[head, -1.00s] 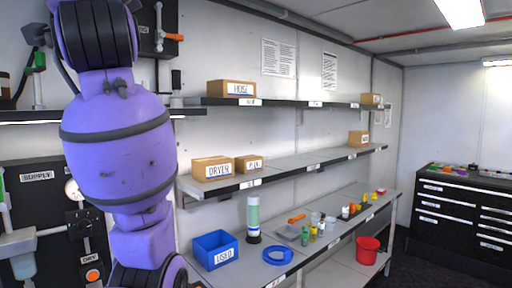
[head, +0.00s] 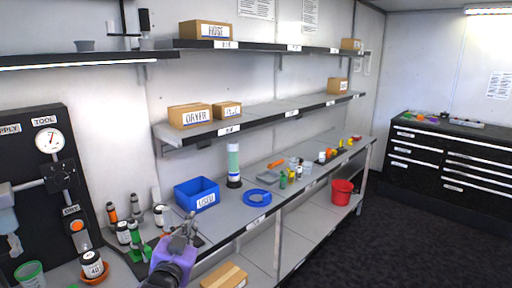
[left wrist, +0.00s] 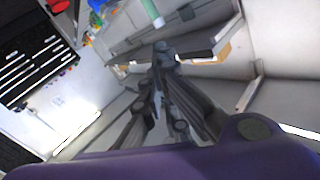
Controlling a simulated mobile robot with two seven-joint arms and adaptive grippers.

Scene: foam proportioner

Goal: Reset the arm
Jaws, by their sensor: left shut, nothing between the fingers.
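My left arm's purple wrist is low in the head view, and its gripper (head: 183,232) points up in front of the workbench. In the left wrist view the gripper (left wrist: 160,55) shows its dark fingers close together, shut with nothing between them. The blue bin (head: 197,194) stands on the bench behind it, and the fingers look clear of it. My right gripper is not in either view.
A bench (head: 230,212) carries a clear cylinder (head: 233,165), a blue ring (head: 257,198) and several small bottles. Shelves with boxes hang above. A gauge panel (head: 45,190) stands at left. Dark floor (head: 400,220) is free at right.

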